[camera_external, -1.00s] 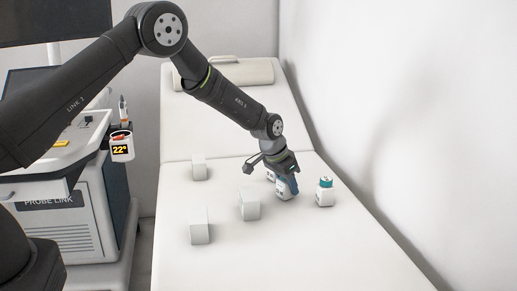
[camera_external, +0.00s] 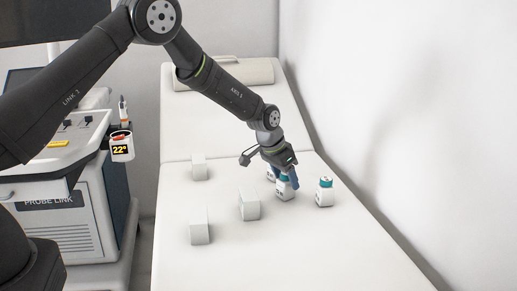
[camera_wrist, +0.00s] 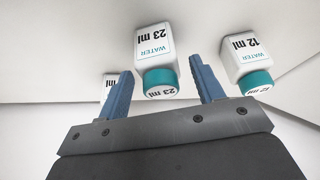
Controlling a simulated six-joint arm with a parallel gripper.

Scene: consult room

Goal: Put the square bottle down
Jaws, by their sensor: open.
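A white square bottle with a teal cap, labelled WATER 23 ml (camera_wrist: 154,47), stands upright on the padded couch; it also shows below my gripper in the external view (camera_external: 284,193). My gripper (camera_wrist: 161,68) is open, its two blue fingers apart on either side of the bottle's cap end, with gaps visible on both sides. In the external view my gripper (camera_external: 283,172) is just above this bottle and hides part of its top.
A similar bottle labelled 12 ml (camera_wrist: 244,58) stands to the right, also in the external view (camera_external: 324,195). A third bottle (camera_wrist: 108,84) is partly hidden behind the left finger. Several white blocks (camera_external: 249,205) stand left on the couch (camera_external: 270,255). A wall (camera_external: 420,120) borders the right.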

